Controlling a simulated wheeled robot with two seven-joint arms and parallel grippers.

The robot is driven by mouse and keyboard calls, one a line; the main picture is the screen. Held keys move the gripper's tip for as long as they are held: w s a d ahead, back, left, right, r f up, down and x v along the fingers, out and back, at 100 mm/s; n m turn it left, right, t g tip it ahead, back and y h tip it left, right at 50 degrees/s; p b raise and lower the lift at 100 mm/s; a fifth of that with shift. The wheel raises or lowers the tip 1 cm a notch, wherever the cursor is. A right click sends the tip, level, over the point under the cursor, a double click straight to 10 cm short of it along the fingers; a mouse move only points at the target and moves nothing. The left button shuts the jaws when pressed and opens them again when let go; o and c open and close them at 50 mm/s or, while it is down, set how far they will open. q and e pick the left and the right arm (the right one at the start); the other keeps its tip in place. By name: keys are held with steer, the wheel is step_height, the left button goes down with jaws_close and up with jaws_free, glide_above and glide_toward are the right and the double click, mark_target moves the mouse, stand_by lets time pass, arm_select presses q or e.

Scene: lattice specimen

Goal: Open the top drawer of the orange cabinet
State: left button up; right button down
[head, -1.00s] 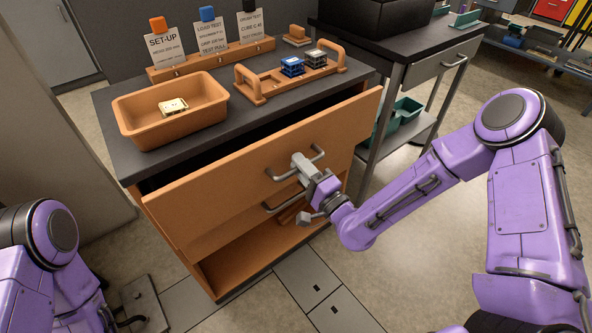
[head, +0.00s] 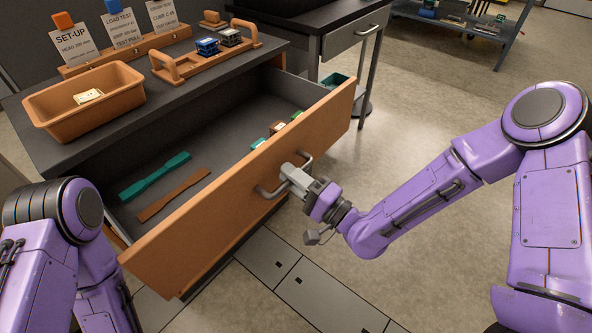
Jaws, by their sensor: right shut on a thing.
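The orange cabinet with a dark top (head: 62,152) stands at the left and centre of the head view. Its top drawer (head: 215,215) is pulled well out, and its dark inside shows. A green dog-bone specimen (head: 155,177) and a brown one (head: 174,195) lie in it, with small green and orange pieces near the front panel. My right gripper (head: 290,178) is shut on the drawer's grey bar handle (head: 268,193). My left arm shows at the left edge, but its gripper is out of the picture.
On the cabinet top are an orange tray (head: 60,118) holding a pale lattice piece, a handled orange carrier (head: 190,62) with small lattice blocks, and a sign rack (head: 130,50). A grey side table (head: 345,30) stands behind. The floor at the right is clear.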

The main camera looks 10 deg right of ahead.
steer(key=shift+s+d, duration=0.15)
steer(key=shift+s, duration=0.05)
steer(key=c, duration=1.1)
jaws_free()
steer(key=shift+c, duration=0.2)
steer(key=shift+s+d, duration=0.1)
steer(key=v, duration=1)
steer(key=shift+s+f, duration=0.1)
